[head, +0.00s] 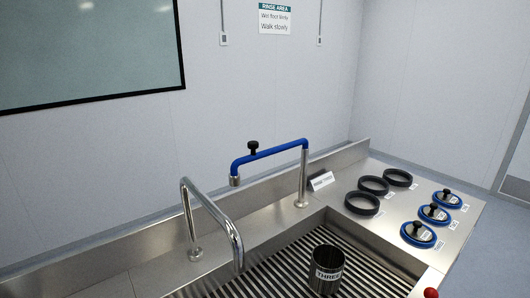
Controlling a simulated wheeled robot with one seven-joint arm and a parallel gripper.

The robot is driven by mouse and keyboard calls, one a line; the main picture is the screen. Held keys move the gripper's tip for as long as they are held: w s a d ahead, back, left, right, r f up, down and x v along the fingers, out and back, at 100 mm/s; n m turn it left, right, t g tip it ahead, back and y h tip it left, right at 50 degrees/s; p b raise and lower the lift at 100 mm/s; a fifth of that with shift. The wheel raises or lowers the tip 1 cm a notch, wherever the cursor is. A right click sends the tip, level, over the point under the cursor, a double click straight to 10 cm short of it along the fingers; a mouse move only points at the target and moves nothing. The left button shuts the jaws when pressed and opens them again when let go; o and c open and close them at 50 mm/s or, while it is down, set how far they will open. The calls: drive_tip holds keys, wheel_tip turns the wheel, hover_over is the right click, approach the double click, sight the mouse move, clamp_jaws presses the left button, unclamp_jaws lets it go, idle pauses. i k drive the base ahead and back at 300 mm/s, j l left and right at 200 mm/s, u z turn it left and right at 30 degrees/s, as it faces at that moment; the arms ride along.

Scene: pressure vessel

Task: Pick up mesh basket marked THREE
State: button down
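The mesh basket marked THREE (326,270) is a dark, open-topped cylinder with a white label reading "THREE". It stands upright on the slatted grate in the sink, at the bottom of the head view right of centre. Its lower edge is near the bottom of the picture. My gripper is not in view.
Several black rings (362,204) and blue-rimmed lids (418,234) lie on the steel counter (395,226) at right. The slatted grate (262,278) left of the basket is clear. A red knob (431,293) shows at bottom right.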

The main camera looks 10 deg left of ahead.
sight(327, 263)
drive_tip(key=i+l+u, duration=0.15)
drive_tip(key=u, duration=0.3)
drive_tip(key=i+l+u, duration=0.1)
drive_tip(key=u, duration=0.35)
drive_tip(key=i+l+u, duration=0.1)
drive_tip(key=l+u, duration=0.2)
drive_tip(key=u, duration=0.15)
drive_tip(key=i+l+u, duration=0.1)
drive_tip(key=l, duration=0.45)
drive_tip(key=i+l+u, duration=0.1)
drive_tip(key=l, duration=0.45)
drive_tip(key=l+u, duration=0.1)
drive_tip(key=l, duration=0.5)
drive_tip(key=i, duration=0.05)
